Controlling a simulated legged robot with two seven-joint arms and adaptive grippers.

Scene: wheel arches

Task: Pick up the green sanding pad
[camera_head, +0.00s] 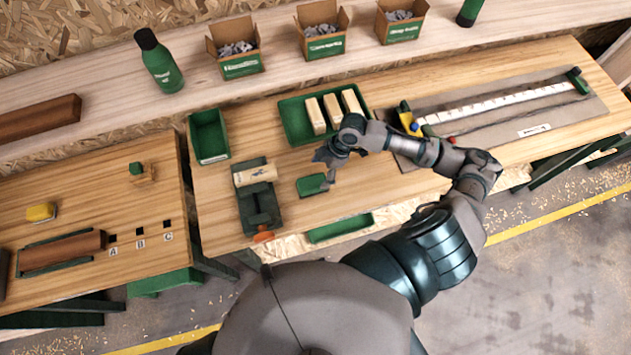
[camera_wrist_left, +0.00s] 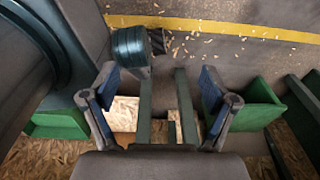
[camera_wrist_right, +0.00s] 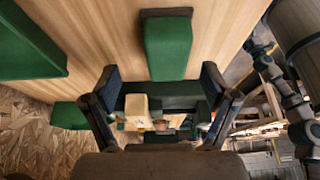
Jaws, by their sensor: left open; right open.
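The green sanding pad (camera_head: 311,185) lies on the wooden bench, with a dark edge along one side. It also shows in the right wrist view (camera_wrist_right: 168,46), at top centre, beyond the fingertips and between their lines. My right gripper (camera_head: 330,160) is open and empty, close to the pad's upper right in the head view; I cannot tell whether it touches it. Its spread fingers also show in the right wrist view (camera_wrist_right: 160,78). My left gripper is outside the head view. In the left wrist view (camera_wrist_left: 158,80) it is open and empty, above the floor and green bench parts.
A green tray (camera_head: 291,122) with wooden blocks is behind the pad. A dark green vise (camera_head: 258,208) holding a wood block stands to its left. An empty green bin (camera_head: 208,137) is farther left. Bare bench (camera_head: 290,165) surrounds the pad.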

